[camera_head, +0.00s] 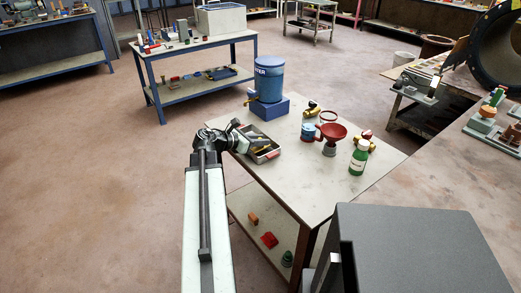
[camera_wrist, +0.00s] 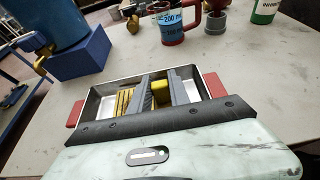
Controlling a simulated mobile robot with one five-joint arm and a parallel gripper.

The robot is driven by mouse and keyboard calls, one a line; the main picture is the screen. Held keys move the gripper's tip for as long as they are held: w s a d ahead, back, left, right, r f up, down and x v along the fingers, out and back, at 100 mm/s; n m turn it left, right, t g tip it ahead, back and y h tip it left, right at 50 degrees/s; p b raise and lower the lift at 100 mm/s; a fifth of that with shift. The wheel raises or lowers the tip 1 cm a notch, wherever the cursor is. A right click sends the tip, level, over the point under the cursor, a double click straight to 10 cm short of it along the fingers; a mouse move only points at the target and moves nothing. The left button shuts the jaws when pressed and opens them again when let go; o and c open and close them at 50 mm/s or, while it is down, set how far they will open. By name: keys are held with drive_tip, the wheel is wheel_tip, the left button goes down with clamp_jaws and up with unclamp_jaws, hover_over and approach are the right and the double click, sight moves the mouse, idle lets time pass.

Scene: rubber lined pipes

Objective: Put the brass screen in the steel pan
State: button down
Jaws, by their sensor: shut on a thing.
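The steel pan (camera_head: 275,152) is a shallow metal tray on the near left part of the table. In the wrist view the pan (camera_wrist: 95,98) shows its light rim and a red grip at each end. My gripper (camera_wrist: 162,84) reaches down over the pan, its grey fingers on either side of a yellow, brass-coloured piece (camera_wrist: 160,87), seemingly the brass screen. Ribbed brass-coloured slats (camera_wrist: 124,102) show left of the fingers, inside the pan's outline; I cannot tell whether they are the same piece. My wrist hides the pan's near side, and contact with its floor is unclear.
A blue drum (camera_head: 269,80) on a blue block (camera_head: 268,107) stands behind the pan. The table's front right is clear.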

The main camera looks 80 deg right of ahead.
drive_tip(key=shift+f, duration=0.75)
drive_tip(key=shift+r, duration=0.2)
drive_tip(key=c, duration=1.6)
unclamp_jaws()
drive_tip(key=shift+f, duration=0.2)
drive_tip(key=shift+c, duration=0.2)
drive_tip(key=o, duration=0.4)
drive_tip(key=shift+r, duration=0.1)
drive_tip(key=shift+r, duration=0.15)
drive_tip(key=p+v, duration=0.4)
drive_tip(key=v, duration=0.8)
drive_tip(key=shift+p, duration=0.4)
